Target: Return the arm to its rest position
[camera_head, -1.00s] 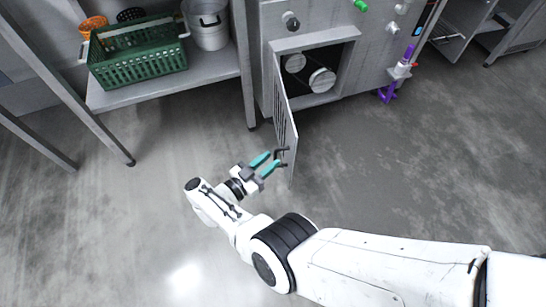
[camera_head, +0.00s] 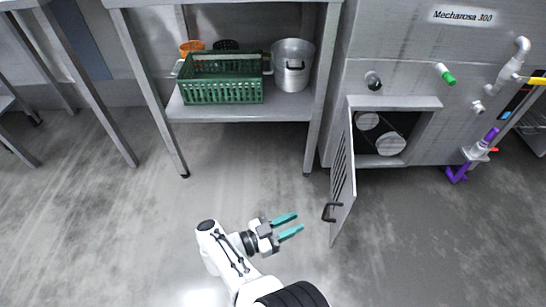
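My gripper (camera_head: 289,225) has two teal fingers, spread apart with nothing between them. It is low in the middle of the head view, above the grey floor. The white arm reaches up from the bottom edge, bent at the wrist. The gripper is to the left of an open grey cabinet door (camera_head: 343,178) with a dark handle (camera_head: 330,212). A clear gap shows between the fingertips and that handle.
The steel machine (camera_head: 400,65) behind the door has an open compartment holding round pale parts (camera_head: 390,143). A shelf (camera_head: 240,107) at left holds a green crate (camera_head: 222,90) and a metal pot (camera_head: 291,76). Open floor (camera_head: 110,225) lies left of the arm.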

